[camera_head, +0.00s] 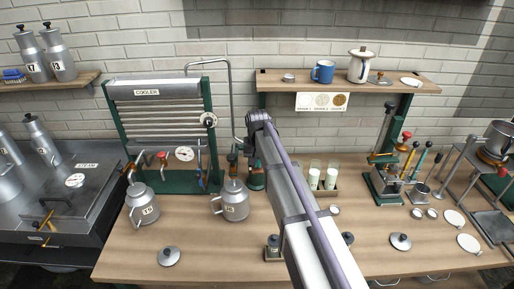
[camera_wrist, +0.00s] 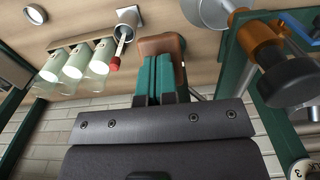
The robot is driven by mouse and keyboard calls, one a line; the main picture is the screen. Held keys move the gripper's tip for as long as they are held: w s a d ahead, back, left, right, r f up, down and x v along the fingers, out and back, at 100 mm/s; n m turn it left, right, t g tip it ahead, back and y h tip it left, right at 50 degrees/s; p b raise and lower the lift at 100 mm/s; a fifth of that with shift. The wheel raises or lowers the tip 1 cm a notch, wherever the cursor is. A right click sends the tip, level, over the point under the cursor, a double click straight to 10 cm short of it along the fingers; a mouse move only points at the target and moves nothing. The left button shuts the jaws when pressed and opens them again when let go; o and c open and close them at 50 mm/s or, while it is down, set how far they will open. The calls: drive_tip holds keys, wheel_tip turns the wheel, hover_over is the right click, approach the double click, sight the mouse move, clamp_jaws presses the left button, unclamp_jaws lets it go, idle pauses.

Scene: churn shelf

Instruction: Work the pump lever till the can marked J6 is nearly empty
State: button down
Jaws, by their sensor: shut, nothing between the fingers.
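In the head view one metal can (camera_head: 144,205) stands in front of the cooler. A second can (camera_head: 234,201) stands to its right, by my arm. Both carry small labels that I cannot read surely, so I cannot tell which is J6. My gripper is hidden behind my arm in the head view. In the wrist view its teal fingers (camera_wrist: 158,77) are together, with nothing visible held. A brown block (camera_wrist: 162,44) lies just beyond the fingertips; I cannot tell whether they touch. I cannot surely pick out the pump lever. A black-and-copper fitting (camera_wrist: 268,48) is at the right.
The cooler (camera_head: 155,91) stands at the back left. White-filled glasses (camera_head: 331,178) stand right of my arm; they show in the wrist view (camera_wrist: 75,63) near a red-tipped piece (camera_wrist: 115,63). A levered device (camera_head: 388,180) stands further right.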

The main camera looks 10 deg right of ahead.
wheel_tip(320, 180, down, 2)
drive_tip(key=shift+f+b, duration=0.2)
drive_tip(key=shift+b, duration=0.6)
wheel_tip(320, 180, up, 11)
drive_tip(key=p, duration=1)
drive_tip(key=shift+f+p, duration=0.15)
drive_tip(key=shift+p, duration=0.25)
wheel_tip(320, 180, down, 11)
drive_tip(key=b, duration=1.1)
wheel_tip(320, 180, up, 11)
drive_tip(key=p, duration=1.1)
wheel_tip(320, 180, up, 5)
drive_tip(key=p, duration=0.5)
